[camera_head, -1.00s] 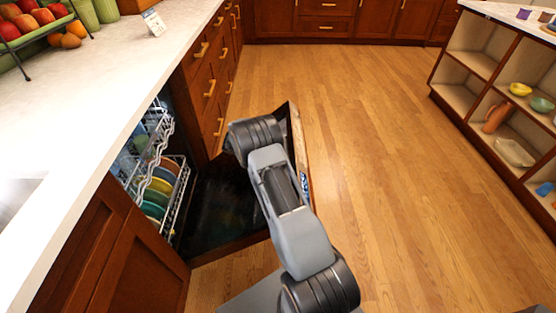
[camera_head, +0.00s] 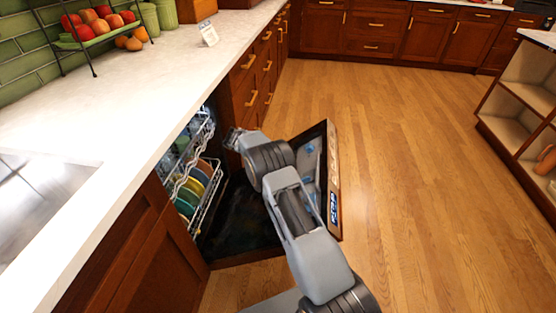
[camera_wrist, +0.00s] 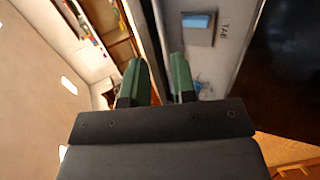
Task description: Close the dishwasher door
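The dishwasher door (camera_head: 333,185) stands open, folded down out of the cabinet row, in the head view. Its grey inner side with blue marks shows right of my arm, and its dark lower part (camera_head: 240,222) lies beside the racks. In the wrist view, its inner panel (camera_wrist: 205,70) with a blue patch and "TAB" lettering is on the right. My gripper (camera_wrist: 158,85) has two green fingers standing apart, with a gap between them. A door edge runs behind that gap; contact cannot be told. In the head view my arm hides the fingertips.
The dish rack (camera_head: 200,190) holds several colored plates inside the dishwasher. A white countertop (camera_head: 110,130) runs along the left, with a fruit stand (camera_head: 95,30). A shelf island (camera_head: 510,115) stands at the right. The wooden floor (camera_head: 415,180) between is clear.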

